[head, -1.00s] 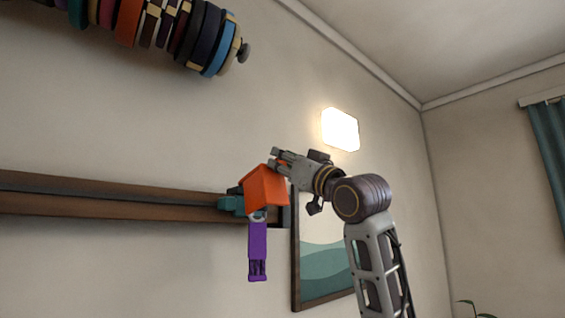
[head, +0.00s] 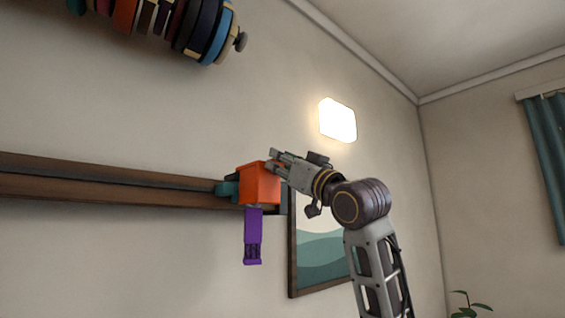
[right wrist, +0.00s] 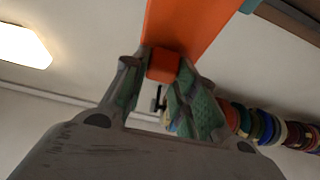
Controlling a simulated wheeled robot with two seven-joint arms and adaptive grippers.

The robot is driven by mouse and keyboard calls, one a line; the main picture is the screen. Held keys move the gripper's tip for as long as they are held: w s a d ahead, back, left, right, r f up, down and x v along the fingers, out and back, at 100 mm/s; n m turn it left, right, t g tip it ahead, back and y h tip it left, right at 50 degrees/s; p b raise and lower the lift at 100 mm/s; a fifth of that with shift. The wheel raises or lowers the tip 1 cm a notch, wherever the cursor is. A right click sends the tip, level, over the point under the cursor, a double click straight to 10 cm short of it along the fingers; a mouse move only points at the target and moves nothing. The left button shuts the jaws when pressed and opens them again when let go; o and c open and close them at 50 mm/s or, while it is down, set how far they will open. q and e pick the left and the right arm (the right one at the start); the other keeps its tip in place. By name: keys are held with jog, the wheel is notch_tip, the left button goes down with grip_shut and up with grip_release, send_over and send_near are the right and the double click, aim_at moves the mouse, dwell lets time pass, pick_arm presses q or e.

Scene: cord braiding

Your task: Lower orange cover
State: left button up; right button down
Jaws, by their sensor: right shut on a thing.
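The orange cover (head: 259,186) is a box-like hood at the right end of the wooden rail, seen in the head view. My right gripper (head: 275,158) is at its upper right edge. In the right wrist view the fingers (right wrist: 165,85) are shut on a small orange tab of the cover, and the cover's orange face (right wrist: 190,25) rises beyond them. A purple part (head: 253,238) hangs straight below the cover. A teal bracket (head: 228,190) shows at the cover's left side. What is inside the cover is hidden. My left gripper is not in view.
The long wooden rail (head: 110,182) runs along the wall to the left. A row of coloured spools (head: 190,25) hangs above at upper left. A framed picture (head: 318,255) is behind my right arm. A lit wall lamp (head: 338,119) is above.

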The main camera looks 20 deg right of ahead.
jog(key=shift+w+a+f, duration=0.15)
jog(key=shift+w+f, duration=0.05)
jog(key=shift+f, duration=0.15)
jog(key=c, duration=1.5)
grip_release()
jog(key=o, duration=0.4)
jog(key=shift+r, duration=0.2)
jog(key=shift+v, duration=6.1)
